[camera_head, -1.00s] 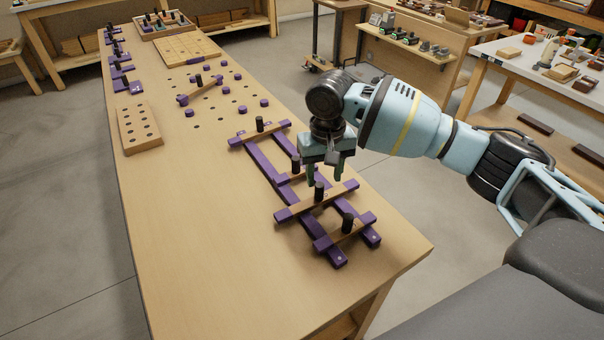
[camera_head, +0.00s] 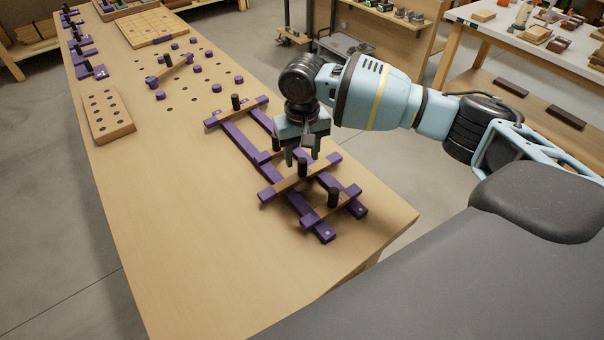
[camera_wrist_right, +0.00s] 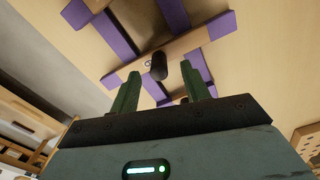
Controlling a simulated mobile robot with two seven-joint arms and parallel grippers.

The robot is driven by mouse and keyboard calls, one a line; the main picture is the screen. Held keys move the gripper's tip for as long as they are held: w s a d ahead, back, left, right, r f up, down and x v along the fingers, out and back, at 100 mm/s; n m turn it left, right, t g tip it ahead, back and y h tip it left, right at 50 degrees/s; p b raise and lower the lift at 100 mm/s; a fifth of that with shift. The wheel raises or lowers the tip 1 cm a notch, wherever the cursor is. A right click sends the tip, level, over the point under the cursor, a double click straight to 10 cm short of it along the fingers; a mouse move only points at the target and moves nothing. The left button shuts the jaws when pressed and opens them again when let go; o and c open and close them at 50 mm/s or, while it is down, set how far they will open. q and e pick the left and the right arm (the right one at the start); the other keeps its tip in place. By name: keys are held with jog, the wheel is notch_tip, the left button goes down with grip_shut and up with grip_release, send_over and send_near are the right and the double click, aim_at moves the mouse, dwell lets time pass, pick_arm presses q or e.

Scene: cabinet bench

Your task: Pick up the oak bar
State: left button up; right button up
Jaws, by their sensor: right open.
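Several oak-coloured bars with purple ends and upright black knobs lie across two long purple rails; I cannot tell which one is meant by the oak bar. One of these bars (camera_head: 290,184) is just below my right gripper (camera_head: 302,155). The gripper points down and is open, its green fingers near that bar's black knob (camera_head: 303,168). In the right wrist view, the fingers (camera_wrist_right: 161,78) stand apart with a bar (camera_wrist_right: 185,44) and its black knob (camera_wrist_right: 158,66) showing beyond and between them. They hold nothing. My left gripper is out of view.
Another bar (camera_head: 319,213) lies close in front, and one (camera_head: 250,106) at the rails' far end. A holed wooden block (camera_head: 106,115), purple pegs and a small bar (camera_head: 177,69) stand further back. The bench (camera_head: 190,220) is clear at front left.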

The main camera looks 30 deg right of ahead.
aim_at(303, 160)
jog(key=shift+w+d+f, duration=0.1)
jog(key=shift+d+f, duration=0.05)
jog(key=shift+f, duration=1.8)
jog(key=shift+c, duration=0.5)
grip_shut()
